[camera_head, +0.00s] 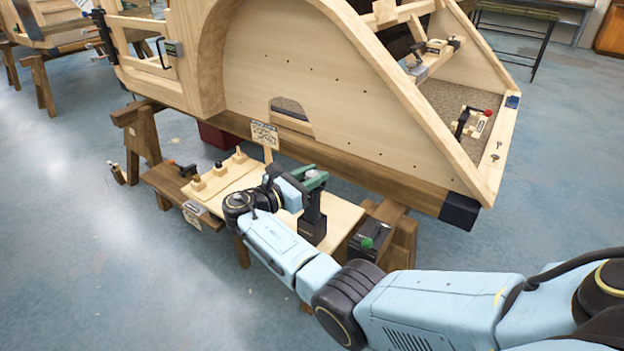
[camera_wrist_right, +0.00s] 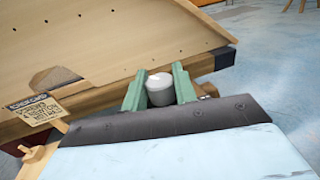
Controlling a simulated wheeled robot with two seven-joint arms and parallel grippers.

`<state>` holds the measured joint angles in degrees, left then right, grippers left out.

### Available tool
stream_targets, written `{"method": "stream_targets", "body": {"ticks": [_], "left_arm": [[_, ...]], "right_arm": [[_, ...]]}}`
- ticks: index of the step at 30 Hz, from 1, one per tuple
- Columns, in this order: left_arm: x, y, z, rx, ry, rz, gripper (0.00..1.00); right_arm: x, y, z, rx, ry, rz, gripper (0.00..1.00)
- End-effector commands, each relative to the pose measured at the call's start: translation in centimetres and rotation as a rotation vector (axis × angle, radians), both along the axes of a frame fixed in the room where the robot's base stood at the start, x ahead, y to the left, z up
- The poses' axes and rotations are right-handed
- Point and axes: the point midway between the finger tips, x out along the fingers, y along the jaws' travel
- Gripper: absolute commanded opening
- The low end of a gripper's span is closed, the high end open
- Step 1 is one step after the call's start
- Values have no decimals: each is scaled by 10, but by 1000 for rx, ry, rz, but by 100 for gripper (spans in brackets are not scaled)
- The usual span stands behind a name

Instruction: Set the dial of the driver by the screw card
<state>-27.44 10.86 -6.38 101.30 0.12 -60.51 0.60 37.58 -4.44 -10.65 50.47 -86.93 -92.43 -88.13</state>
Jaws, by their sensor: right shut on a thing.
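The driver (camera_head: 313,222) stands upright on the low wooden bench, its dark body under my right gripper (camera_head: 309,178). My right gripper's green fingers are shut on a pale round part, which looks like the driver's dial (camera_wrist_right: 159,88); in the right wrist view the fingers (camera_wrist_right: 157,92) stand on either side of it. Any marks on the dial are too small to read. The screw card (camera_head: 265,135) stands upright behind the bench; it also shows in the right wrist view (camera_wrist_right: 42,113), its small print only partly legible. My left gripper is out of view.
The large wooden bodyframe (camera_head: 330,110) rises close behind.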

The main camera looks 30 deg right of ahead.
Motion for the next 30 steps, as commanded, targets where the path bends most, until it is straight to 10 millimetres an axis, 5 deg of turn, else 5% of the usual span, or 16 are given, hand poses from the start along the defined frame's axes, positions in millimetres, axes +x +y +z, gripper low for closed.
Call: {"method": "stream_targets", "body": {"ticks": [15, 16, 20, 30], "left_arm": [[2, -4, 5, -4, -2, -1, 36], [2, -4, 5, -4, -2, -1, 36], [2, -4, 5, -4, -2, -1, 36], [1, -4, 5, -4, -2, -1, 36]], "right_arm": [[0, -1, 0, -1, 1, -21, 5], [0, -1, 0, -1, 1, -21, 29], [0, -1, 0, -1, 1, -20, 46], [0, 2, 0, 0, 1, -20, 49]]}}
